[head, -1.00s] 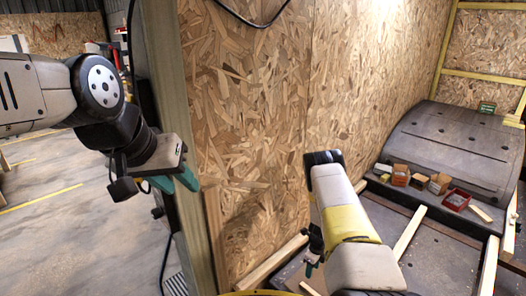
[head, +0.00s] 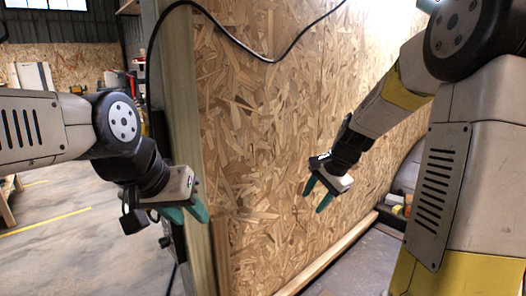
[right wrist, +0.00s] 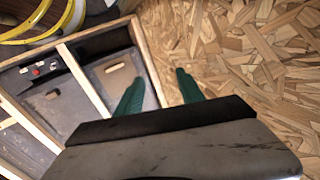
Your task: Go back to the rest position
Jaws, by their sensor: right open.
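My left gripper (head: 190,213) is at the left of the head view, in front of the wooden post. Its green fingers overlap from this side, so its opening is hard to judge. My right gripper (head: 318,192) is near the middle of the head view, in front of the chipboard wall (head: 255,120). Its two green fingers point down, spread apart with nothing between them. In the right wrist view the same open fingers (right wrist: 160,92) show, empty, with the chipboard beyond them.
A wooden post (head: 178,120) stands at the wall's left edge. A black cable (head: 262,57) hangs across the wall. A timber rail (head: 330,255) runs along the wall's foot. Small boxes (head: 396,202) show behind my right arm. Open floor (head: 70,250) lies at the left.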

